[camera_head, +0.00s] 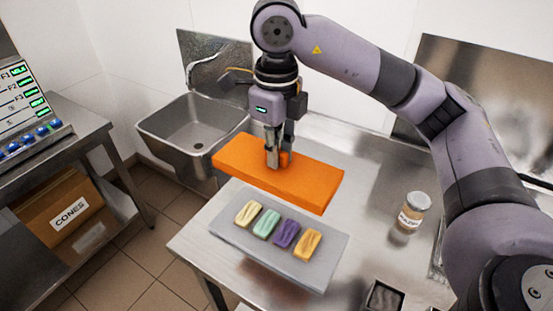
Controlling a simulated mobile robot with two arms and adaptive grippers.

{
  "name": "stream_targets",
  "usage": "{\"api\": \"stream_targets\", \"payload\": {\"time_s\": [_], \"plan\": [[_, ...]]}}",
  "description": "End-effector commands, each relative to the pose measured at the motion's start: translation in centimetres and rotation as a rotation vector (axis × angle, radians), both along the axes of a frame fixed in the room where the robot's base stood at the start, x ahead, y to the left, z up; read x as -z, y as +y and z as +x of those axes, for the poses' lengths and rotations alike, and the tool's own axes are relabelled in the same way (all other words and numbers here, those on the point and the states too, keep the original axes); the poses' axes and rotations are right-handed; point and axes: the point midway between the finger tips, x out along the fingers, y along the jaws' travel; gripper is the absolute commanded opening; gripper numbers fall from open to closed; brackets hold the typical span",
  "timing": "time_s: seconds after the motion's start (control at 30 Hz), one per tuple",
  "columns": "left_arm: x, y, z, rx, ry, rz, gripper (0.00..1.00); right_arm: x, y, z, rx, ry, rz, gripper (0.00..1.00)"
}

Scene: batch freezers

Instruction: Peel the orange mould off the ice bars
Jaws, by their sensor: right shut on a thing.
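The orange mould (310,185) is a flat block held level above the far part of the grey tray. My right gripper (273,160) points down and is shut on the middle of the mould's top, around a small orange raised part. Several ice bars lie in a row on the tray (263,264): a cream bar (248,213), a mint green bar (266,224), a purple bar (286,234) and a yellow-orange bar (307,244). They are uncovered and apart from the mould. The mould's underside is hidden. My left gripper is not in view.
A lidded jar (412,213) stands on the steel table (375,180) to the right. A small dark square container (384,297) is at the front edge. A steel sink (195,130) is behind on the left. A cardboard box (62,213) marked CONES sits on a low shelf.

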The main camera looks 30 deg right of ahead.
Motion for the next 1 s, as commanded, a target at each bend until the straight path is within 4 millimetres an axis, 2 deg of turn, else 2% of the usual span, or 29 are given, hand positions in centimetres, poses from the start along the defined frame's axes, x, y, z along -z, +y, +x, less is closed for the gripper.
{"api": "stream_targets", "payload": {"time_s": [0.47,1.0], "plan": [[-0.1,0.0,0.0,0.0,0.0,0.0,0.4,-0.3,0.0,0.0,0.0,0.0,0.0,0.0],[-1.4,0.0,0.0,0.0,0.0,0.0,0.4,-1.8,0.0,0.0,0.0,0.0,0.0,0.0]]}}
